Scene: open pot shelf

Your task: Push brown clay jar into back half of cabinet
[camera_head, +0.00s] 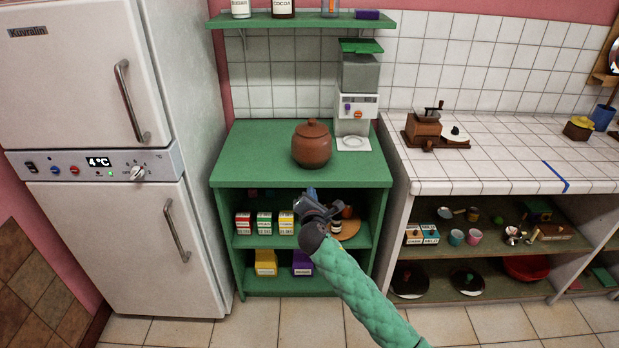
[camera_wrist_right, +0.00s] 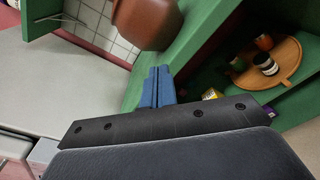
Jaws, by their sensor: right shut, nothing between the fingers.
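The brown clay jar (camera_head: 312,145), round with a lid, stands upright on the green top of the cabinet (camera_head: 259,152), in front of the dispenser. In the right wrist view the jar (camera_wrist_right: 150,18) shows at the top, cut off by the frame edge. My right gripper (camera_head: 311,193) is at the front edge of the cabinet top, below and in front of the jar and apart from it. Its blue fingers (camera_wrist_right: 158,87) are shut and empty. My left gripper is not in view.
A dispenser (camera_head: 358,105) stands at the back right of the cabinet top. The shelf below holds small boxes (camera_head: 264,223) and a round wooden tray (camera_head: 349,229) with jars. A fridge (camera_head: 110,220) stands left; a white tiled counter (camera_head: 490,165) stands right. The cabinet top's left side is clear.

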